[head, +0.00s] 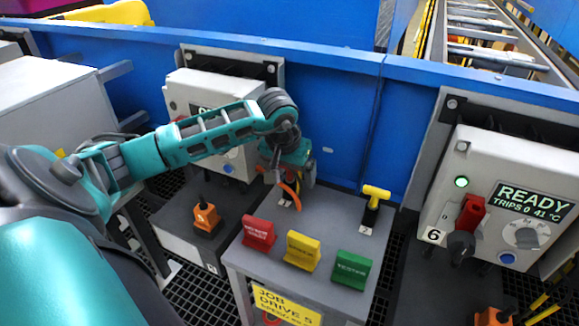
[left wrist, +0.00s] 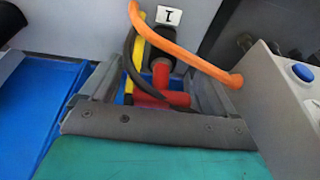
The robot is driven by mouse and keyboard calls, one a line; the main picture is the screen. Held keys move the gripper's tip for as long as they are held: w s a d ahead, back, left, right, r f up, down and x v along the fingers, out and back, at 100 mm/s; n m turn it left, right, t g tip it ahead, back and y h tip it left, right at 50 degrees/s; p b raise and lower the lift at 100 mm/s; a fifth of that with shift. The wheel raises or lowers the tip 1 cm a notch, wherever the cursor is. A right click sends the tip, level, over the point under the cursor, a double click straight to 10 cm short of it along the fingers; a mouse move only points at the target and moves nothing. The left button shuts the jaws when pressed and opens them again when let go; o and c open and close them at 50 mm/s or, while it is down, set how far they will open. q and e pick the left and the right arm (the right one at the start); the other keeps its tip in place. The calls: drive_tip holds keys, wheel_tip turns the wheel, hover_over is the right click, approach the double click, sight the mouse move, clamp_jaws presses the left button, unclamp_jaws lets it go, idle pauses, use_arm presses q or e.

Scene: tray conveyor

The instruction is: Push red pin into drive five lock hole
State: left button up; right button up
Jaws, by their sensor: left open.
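My left gripper (head: 287,172) hangs over the back left of the grey job table, in front of the drive box partly hidden by my arm. In the left wrist view its jaws (left wrist: 152,80) are open, with a red T-handled pin (left wrist: 165,90) between them. I cannot tell whether the fingers touch the pin. In the head view the pin is hidden by my gripper. I cannot make out the drive five lock hole. My right gripper is out of view.
A yellow T-handled pin (head: 376,193) stands on the grey table (head: 325,213). Red (head: 258,233), yellow (head: 302,251) and green (head: 351,269) labelled blocks line its front. An orange cable (left wrist: 190,52) arches beside the red pin. Drive box six (head: 500,190) reads READY at right.

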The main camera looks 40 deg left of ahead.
use_arm(q)
drive_tip(key=shift+c, duration=0.3)
drive_tip(key=c, duration=0.9)
drive_tip(key=shift+c, duration=0.5)
drive_tip(key=shift+r, duration=0.2)
drive_tip(key=shift+r+p, duration=0.7)
drive_tip(key=shift+r, duration=0.05)
drive_tip(key=shift+r+p, duration=1.2)
drive_tip(key=shift+r, duration=0.7)
drive_tip(key=shift+r, duration=0.1)
drive_tip(key=shift+r+p, duration=1.3)
drive_tip(key=shift+r, duration=0.65)
